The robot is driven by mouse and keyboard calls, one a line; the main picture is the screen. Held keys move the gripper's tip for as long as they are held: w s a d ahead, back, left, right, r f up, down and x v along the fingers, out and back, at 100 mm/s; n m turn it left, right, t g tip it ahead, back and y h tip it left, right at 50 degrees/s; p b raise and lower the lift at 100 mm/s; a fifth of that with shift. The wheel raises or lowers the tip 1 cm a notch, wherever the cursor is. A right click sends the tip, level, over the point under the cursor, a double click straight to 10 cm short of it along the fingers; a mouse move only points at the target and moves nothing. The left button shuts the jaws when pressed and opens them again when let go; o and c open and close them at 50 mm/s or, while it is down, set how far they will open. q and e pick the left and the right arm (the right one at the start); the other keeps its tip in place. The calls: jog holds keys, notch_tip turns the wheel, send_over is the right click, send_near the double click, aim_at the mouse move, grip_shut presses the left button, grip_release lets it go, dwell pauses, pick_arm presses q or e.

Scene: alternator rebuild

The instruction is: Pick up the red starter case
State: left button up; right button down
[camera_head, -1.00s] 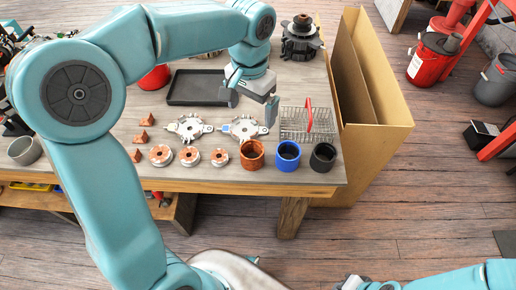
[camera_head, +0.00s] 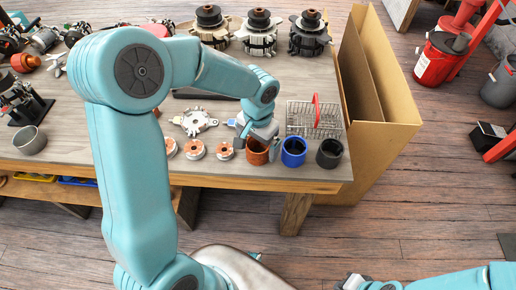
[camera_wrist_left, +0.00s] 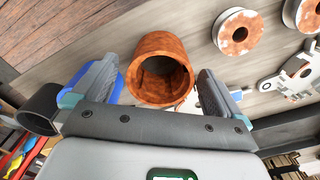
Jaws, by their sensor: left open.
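The red starter case is an orange-red hollow cylinder (camera_head: 257,153) standing upright near the front edge of the workbench. In the left wrist view the case (camera_wrist_left: 160,50) lies between the two fingers, its open end facing the camera. My left gripper (camera_head: 257,138) is open above and around the case in the head view. Its fingers (camera_wrist_left: 160,92) are spread on either side of the case in the wrist view, and I cannot tell whether either touches it. My right arm shows at the lower right, with its gripper (camera_head: 354,281) partly at the bottom edge.
A blue cylinder (camera_head: 293,152) and a black cylinder (camera_head: 329,153) stand right of the case. A wire basket (camera_head: 304,116) with a red handle is behind them. Copper rings (camera_head: 194,149) lie to the left. A cardboard box (camera_head: 375,110) stands beyond the bench's right end.

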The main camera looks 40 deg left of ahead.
pick_arm(q)
jog(key=shift+s, duration=0.1)
jog(key=c, duration=1.7)
